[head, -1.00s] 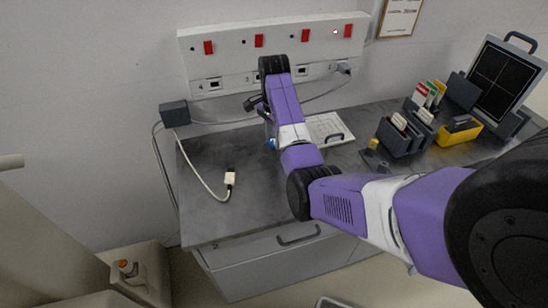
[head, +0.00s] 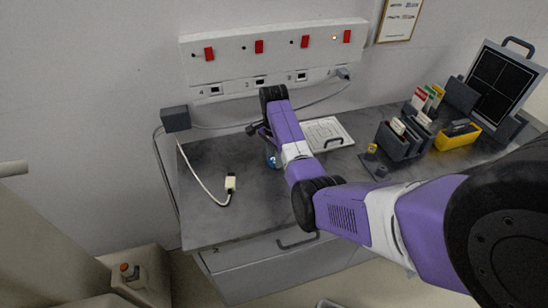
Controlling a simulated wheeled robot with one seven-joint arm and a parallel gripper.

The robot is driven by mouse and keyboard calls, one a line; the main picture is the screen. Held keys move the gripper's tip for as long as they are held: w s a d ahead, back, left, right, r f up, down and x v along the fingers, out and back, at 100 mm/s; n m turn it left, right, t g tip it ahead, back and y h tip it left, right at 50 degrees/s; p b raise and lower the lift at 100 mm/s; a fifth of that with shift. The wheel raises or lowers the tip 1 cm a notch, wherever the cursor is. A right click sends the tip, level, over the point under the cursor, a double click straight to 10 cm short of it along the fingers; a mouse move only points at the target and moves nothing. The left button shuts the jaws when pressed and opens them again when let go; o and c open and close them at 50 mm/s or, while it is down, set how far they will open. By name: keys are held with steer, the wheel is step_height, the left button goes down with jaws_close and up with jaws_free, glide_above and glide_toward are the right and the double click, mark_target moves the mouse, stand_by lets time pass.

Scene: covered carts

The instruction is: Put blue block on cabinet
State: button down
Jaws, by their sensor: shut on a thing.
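A small blue thing, which looks like the blue block (head: 272,161), shows at the lower end of my arm, over the left half of the grey cabinet top (head: 215,215). Most of it is hidden behind my purple forearm. My gripper (head: 269,153) points down there and is shut on the block; its fingers are mostly hidden. I cannot tell whether the block touches the top. The cabinet has a drawer front with a dark handle (head: 297,241).
A white cable with a plug (head: 230,184) lies left of the gripper. A white tray-like panel (head: 327,134), a dark card holder (head: 398,140) and a yellow bin (head: 458,136) stand to the right. A wall socket strip (head: 275,60) is behind.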

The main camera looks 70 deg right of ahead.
steer(key=c, duration=0.9)
jaws_free()
steer(key=shift+f, duration=0.1)
steer(key=shift+c, duration=0.2)
step_height(320, 180, up, 12)
steer(key=p, duration=0.2)
steer(key=shift+r, duration=0.2)
